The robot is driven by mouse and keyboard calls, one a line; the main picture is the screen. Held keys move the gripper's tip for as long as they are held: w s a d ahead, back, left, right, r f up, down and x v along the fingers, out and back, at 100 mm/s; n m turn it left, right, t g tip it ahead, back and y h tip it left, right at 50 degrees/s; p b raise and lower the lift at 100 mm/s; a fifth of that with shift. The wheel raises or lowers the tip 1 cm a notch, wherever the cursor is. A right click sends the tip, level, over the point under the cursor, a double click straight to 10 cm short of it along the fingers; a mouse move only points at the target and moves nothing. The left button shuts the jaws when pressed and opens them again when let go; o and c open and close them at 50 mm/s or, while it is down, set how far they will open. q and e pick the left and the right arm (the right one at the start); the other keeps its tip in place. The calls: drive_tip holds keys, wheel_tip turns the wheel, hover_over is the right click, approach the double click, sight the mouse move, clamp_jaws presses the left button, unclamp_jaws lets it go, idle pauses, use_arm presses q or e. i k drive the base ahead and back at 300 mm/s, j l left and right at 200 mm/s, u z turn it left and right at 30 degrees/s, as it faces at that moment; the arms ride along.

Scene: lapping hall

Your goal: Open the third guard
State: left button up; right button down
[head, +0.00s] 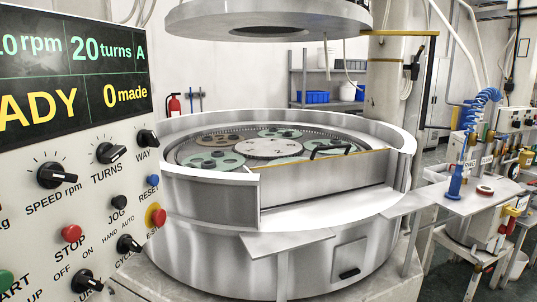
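A lapping machine (215,262) with a round steel tub stands in the middle of the head view. A flat grey guard panel (325,178) crosses the front of the tub, with a yellow strip along its top edge and a black bar handle (333,149) at the top. The panel stands upright across a gap in the tub's rim. I cannot tell from this view which guard is counted as the third. Neither of my grippers is in view.
A control panel (75,190) with knobs, buttons and a display reading "20 turns" fills the left. A round steel plate (265,20) hangs raised above the tub. A side table (475,200) with a blue coiled hose (485,97) stands right.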

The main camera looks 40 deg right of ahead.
sight(289, 183)
drive_tip(key=z, duration=1.65)
drive_tip(key=i+l+u, duration=0.1)
drive_tip(key=u, duration=0.35)
drive_tip(key=i+l+u, duration=0.2)
drive_tip(key=u, duration=0.2)
